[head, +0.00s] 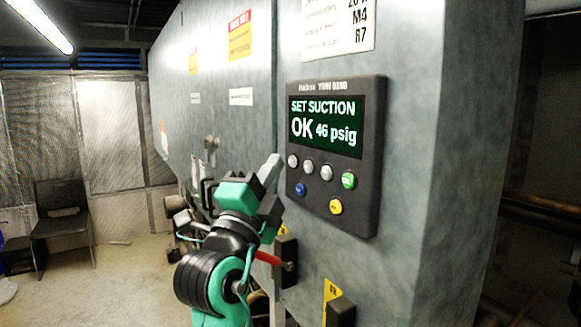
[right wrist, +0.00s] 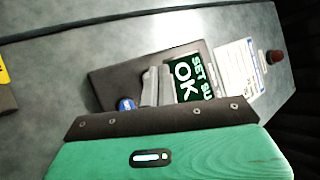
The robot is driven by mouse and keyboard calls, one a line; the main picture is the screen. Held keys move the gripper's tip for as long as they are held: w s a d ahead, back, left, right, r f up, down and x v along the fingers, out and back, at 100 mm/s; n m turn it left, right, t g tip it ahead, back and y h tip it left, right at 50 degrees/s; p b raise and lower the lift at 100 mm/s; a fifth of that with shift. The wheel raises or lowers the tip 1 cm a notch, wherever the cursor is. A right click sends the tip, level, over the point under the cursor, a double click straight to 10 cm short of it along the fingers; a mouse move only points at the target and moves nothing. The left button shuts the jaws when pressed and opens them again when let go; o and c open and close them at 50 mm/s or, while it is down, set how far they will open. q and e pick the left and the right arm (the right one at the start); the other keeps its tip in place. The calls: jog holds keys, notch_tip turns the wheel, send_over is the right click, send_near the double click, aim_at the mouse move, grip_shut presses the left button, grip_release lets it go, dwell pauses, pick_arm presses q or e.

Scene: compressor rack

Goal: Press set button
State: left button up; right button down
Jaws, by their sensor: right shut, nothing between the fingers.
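A dark control panel (head: 367,215) is mounted on the grey compressor cabinet. Its screen (head: 326,120) reads "SET SUCTION OK 46 psig". Below the screen are a row of grey buttons (head: 308,167), a green button (head: 348,181), a blue button (head: 300,189) and a yellow button (head: 335,207). Their labels are too small to read surely. My right gripper (head: 271,167) is shut and empty, its grey fingertips just left of the panel. In the right wrist view the fingers (right wrist: 151,87) overlap the panel beside the blue button (right wrist: 127,104); contact cannot be told. My left gripper is out of view.
A red-handled switch (head: 268,258) sticks out of the cabinet below the panel, close to my right arm. A black box (head: 340,311) sits lower right, by a yellow label. A dark chair (head: 62,220) stands far left on open floor.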

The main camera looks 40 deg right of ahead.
jog(key=a+b, duration=0.4)
jog(key=a, duration=0.1)
jog(key=shift+w, duration=0.1)
dwell(0.3)
dwell(0.9)
